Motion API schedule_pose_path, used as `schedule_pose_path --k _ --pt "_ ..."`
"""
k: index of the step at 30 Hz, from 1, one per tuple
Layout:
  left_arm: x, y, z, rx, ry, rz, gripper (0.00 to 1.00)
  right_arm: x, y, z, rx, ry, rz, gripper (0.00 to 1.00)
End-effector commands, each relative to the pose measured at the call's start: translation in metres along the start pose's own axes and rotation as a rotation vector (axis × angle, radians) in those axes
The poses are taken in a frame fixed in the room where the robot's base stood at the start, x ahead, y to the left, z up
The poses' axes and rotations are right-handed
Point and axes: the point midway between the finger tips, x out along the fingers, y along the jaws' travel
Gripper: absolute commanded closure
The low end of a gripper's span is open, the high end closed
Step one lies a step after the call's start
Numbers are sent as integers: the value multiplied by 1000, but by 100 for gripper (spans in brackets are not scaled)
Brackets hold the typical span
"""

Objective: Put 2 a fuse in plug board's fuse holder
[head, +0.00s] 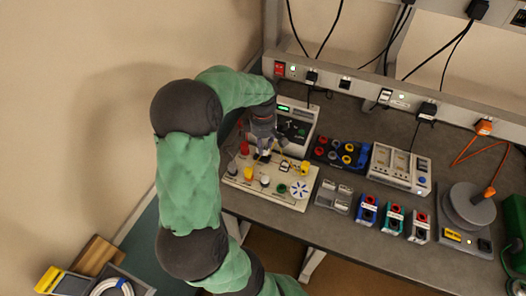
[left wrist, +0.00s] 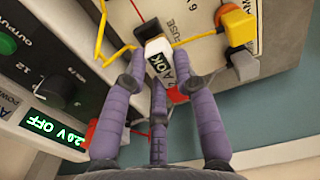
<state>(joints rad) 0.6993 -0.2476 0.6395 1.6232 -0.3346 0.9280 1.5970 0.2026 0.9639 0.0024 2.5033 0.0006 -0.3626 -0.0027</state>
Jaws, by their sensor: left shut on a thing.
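The cream plug board (head: 297,203) lies at the left end of the bench, with coloured posts and knobs on it. My left gripper (head: 263,155) is over its back part, pointing down. In the left wrist view the left gripper (left wrist: 160,82) is shut on a small white and dark fuse (left wrist: 161,62) with light lettering, of which "A OK" can be read. The fuse is beside the board's printed word "FUSE". The fuse holder is largely hidden behind the fuse and fingers, and I cannot tell whether the fuse is seated. My right gripper is not in view.
A power supply (head: 297,125) stands just behind the board; its display reads "2.0 V OFF" in the left wrist view. Yellow leads (left wrist: 103,40) run close to the fingers. A grey tray (head: 333,197) and a dark socket box (head: 340,153) stand right of the board.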

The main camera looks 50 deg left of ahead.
Motion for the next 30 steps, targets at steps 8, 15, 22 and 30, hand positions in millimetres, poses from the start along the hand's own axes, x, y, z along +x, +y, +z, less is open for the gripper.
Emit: schedule_pose_path --k 8,15,22,30 --pt "16 12 -5 -1 0 1 94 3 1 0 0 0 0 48" --pt "47 16 -8 0 0 -2 94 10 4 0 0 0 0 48" --pt "52 17 -8 0 0 1 94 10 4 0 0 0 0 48" --pt "55 17 -7 0 0 1 63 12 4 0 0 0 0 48"
